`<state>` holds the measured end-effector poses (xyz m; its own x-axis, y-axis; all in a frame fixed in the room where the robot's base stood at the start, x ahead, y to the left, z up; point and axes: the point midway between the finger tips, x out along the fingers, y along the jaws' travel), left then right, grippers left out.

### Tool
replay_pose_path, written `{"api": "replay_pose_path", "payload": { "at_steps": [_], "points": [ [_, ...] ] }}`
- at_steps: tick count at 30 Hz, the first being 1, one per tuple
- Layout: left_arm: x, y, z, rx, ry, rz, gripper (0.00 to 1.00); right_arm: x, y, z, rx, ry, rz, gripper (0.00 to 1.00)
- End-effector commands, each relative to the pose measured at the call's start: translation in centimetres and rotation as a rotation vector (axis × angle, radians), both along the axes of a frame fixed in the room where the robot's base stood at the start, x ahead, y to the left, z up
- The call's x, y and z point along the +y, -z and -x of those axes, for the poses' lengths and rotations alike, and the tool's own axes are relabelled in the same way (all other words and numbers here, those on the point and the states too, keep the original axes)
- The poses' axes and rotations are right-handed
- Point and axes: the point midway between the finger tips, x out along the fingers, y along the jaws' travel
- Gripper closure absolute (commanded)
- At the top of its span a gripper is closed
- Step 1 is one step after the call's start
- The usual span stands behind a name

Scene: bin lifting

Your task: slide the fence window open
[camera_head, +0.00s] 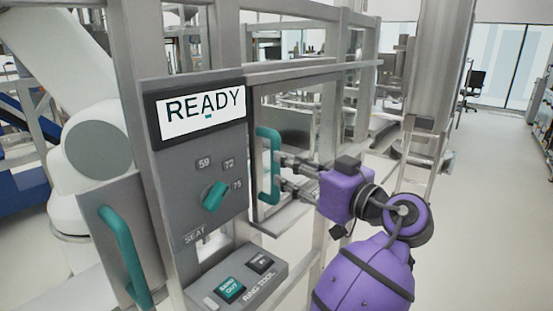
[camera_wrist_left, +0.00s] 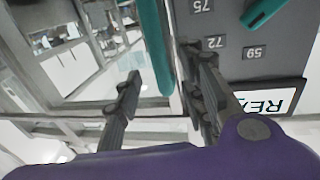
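The fence window (camera_head: 303,110) is a framed panel right of a grey control box, with a teal D-shaped handle (camera_head: 264,165) at its left side. My left gripper (camera_head: 281,172) is purple with dark fingers, and it is open right beside the handle. In the left wrist view, the handle (camera_wrist_left: 153,45) shows as a teal bar between the two spread fingers (camera_wrist_left: 160,82). I cannot tell whether either finger touches it. My right gripper is not in view.
The control box (camera_head: 170,165) has a READY screen (camera_head: 202,111) and a teal knob (camera_head: 215,196). Below it is a button box (camera_head: 235,285). A second teal handle (camera_head: 122,250) is at the lower left. A metal post (camera_head: 440,70) stands at the right, with open floor (camera_head: 500,200) beyond.

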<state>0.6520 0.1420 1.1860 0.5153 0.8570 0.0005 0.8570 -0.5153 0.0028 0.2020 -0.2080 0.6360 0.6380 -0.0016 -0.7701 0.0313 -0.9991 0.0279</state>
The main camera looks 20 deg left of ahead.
Motion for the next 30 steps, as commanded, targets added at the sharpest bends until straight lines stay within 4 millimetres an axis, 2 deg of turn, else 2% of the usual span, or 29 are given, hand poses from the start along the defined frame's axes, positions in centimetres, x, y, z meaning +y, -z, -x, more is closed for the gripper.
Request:
{"api": "replay_pose_path", "payload": {
  "at_steps": [6,10,15,22,30],
  "points": [
    [3.2,-0.4,-1.8,-0.001,-0.002,-0.004,0.63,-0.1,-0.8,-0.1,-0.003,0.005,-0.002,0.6],
    [4.6,-0.3,-2.7,-0.001,0.001,-0.004,0.63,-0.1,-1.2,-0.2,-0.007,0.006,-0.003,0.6],
    [5.4,-0.1,-3.3,0.002,0.003,-0.001,0.63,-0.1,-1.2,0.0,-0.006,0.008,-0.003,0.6],
    [5.4,0.0,-3.3,0.003,0.003,-0.002,0.63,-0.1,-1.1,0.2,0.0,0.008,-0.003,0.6],
    [5.4,0.0,-3.3,0.003,0.003,-0.002,0.97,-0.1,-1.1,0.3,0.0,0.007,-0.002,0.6]
  ]
}}
